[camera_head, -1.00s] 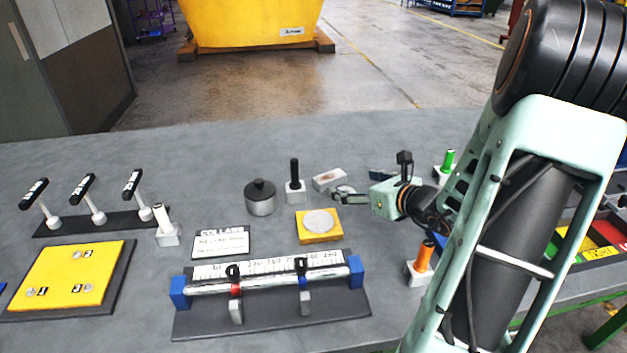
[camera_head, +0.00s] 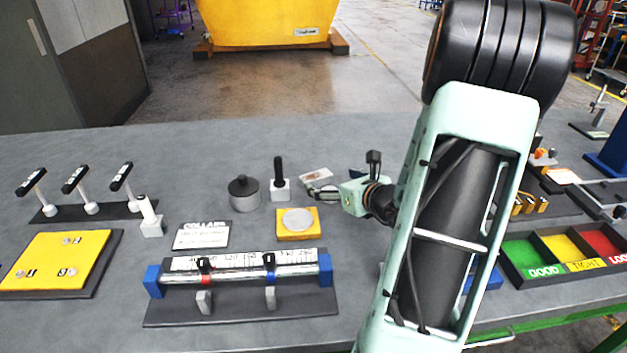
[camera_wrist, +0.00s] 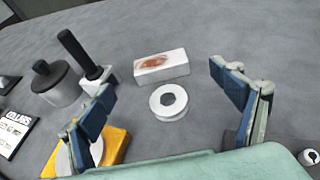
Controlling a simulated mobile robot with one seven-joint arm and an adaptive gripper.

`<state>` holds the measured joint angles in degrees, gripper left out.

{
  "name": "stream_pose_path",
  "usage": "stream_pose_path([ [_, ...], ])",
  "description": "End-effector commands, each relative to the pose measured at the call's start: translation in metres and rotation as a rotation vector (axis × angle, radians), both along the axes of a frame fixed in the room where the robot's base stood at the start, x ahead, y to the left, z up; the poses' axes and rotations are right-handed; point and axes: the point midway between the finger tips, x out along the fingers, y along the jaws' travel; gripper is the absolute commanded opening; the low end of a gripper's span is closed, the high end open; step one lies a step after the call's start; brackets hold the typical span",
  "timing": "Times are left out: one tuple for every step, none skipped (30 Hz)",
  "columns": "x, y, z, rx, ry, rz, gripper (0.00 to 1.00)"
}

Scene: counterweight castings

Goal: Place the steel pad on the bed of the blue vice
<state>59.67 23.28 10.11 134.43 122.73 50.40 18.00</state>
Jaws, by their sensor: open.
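A pale block with a brown patch on top (camera_wrist: 162,66) lies on the grey bench; it also shows in the head view (camera_head: 316,174). A pale round ring with a dark centre (camera_wrist: 168,102) lies just nearer in the wrist view. I cannot tell which is the steel pad. My gripper (camera_wrist: 170,105) is open and empty, its two fingers apart with the ring between them in the picture; in the head view it (camera_head: 322,190) is low beside the block. A blue object (camera_head: 608,158), cut off at the right edge, may be the vice; its bed is not clear.
A grey disc on a yellow block (camera_head: 297,231), a black-handled post (camera_head: 279,185) and a dark knobbed weight (camera_head: 244,193) stand left of my gripper. A blue-ended scale fixture (camera_head: 240,290) is in front. Coloured sorting bins (camera_head: 530,272) are at right. My arm hides part of the bench.

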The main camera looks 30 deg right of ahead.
Motion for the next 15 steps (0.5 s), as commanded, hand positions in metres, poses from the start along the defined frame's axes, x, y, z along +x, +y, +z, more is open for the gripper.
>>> stream_pose_path([
  [0.008,0.000,-0.004,0.001,0.001,0.002,0.85],
  [0.012,0.000,-0.006,0.000,0.000,0.003,0.85],
  [0.016,0.000,-0.008,0.001,0.001,0.003,0.85],
  [0.019,-0.001,-0.009,0.002,0.000,0.001,0.85],
  [0.021,-0.001,-0.009,0.000,0.000,0.001,0.85],
  [0.023,-0.001,-0.010,0.000,0.000,0.001,0.85],
  [0.024,-0.001,-0.010,0.000,0.000,0.001,0.85],
  [0.026,-0.001,-0.011,0.001,0.001,0.002,0.85],
  [0.029,-0.001,-0.013,0.001,0.001,0.002,0.85],
  [0.031,-0.001,-0.014,0.002,0.001,0.001,0.85],
  [0.035,-0.001,-0.016,0.002,0.001,0.001,0.85],
  [0.040,-0.001,-0.019,0.003,0.000,0.002,0.85],
  [0.044,-0.001,-0.021,0.003,0.000,0.002,0.85],
  [0.048,-0.001,-0.022,0.002,0.000,0.001,0.85],
  [0.053,-0.001,-0.025,0.003,0.001,0.001,0.85],
])
